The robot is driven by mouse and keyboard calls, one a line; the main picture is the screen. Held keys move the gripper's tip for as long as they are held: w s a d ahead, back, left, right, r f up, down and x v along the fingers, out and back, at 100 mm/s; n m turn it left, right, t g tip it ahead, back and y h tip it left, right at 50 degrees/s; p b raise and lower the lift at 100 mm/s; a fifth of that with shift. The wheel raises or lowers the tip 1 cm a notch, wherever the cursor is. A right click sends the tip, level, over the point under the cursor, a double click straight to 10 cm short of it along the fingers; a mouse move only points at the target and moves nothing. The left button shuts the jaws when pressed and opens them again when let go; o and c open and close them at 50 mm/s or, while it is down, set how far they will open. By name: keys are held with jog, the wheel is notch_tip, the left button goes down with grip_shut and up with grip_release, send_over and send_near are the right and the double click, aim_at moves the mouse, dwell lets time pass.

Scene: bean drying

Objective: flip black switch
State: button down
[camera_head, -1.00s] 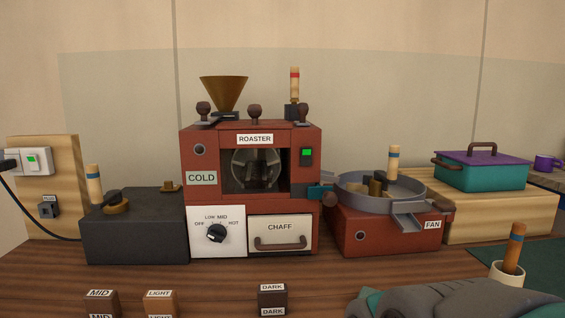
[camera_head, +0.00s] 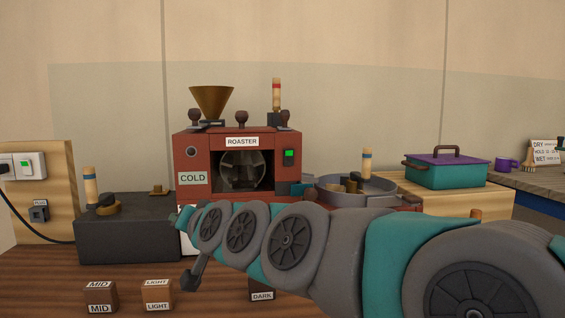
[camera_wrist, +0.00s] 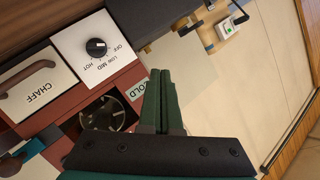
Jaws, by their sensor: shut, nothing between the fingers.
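A small black switch (camera_head: 39,211) with a tiny label above it is mounted on the wooden board at the far left. The fingers point toward the dark box and the wooden board, clear of both. In the head view my arm reaches left across the front of the roaster, and the fingers cannot be made out clearly.
The red roaster (camera_head: 188,155) stands right of the dark box. A white socket with a lit green rocker (camera_head: 25,163) is above the black switch. Blocks marked MID (camera_head: 100,297) and LIGHT (camera_head: 157,294) lie in front. The temperature dial (camera_wrist: 96,47) shows in the wrist view.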

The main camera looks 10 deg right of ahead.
jog(key=w+d+r+m+t+h+b, duration=0.1)
jog(key=w+d+r+m+t+h, duration=0.2)
jog(key=r+m, duration=0.35)
jog(key=w+d+r+m+t+h+b, duration=0.1)
jog(key=w+r+m+t+h, duration=0.2)
jog(key=w+r+m+t, duration=0.35)
jog(key=s+d+f+m+g+h+b, duration=0.1)
jog(key=d+f+m+g+h, duration=0.2)
jog(key=d+m+h, duration=0.3)
jog(key=s+d+f+m+g+h, duration=0.2)
jog(key=d+m+g+h, duration=0.3)
jog(key=m+h, duration=0.3)
jog(key=shift+d+f+g+h+b, duration=0.35)
jog(key=shift+f+g+h, duration=0.3)
jog(key=shift+h, duration=0.35)
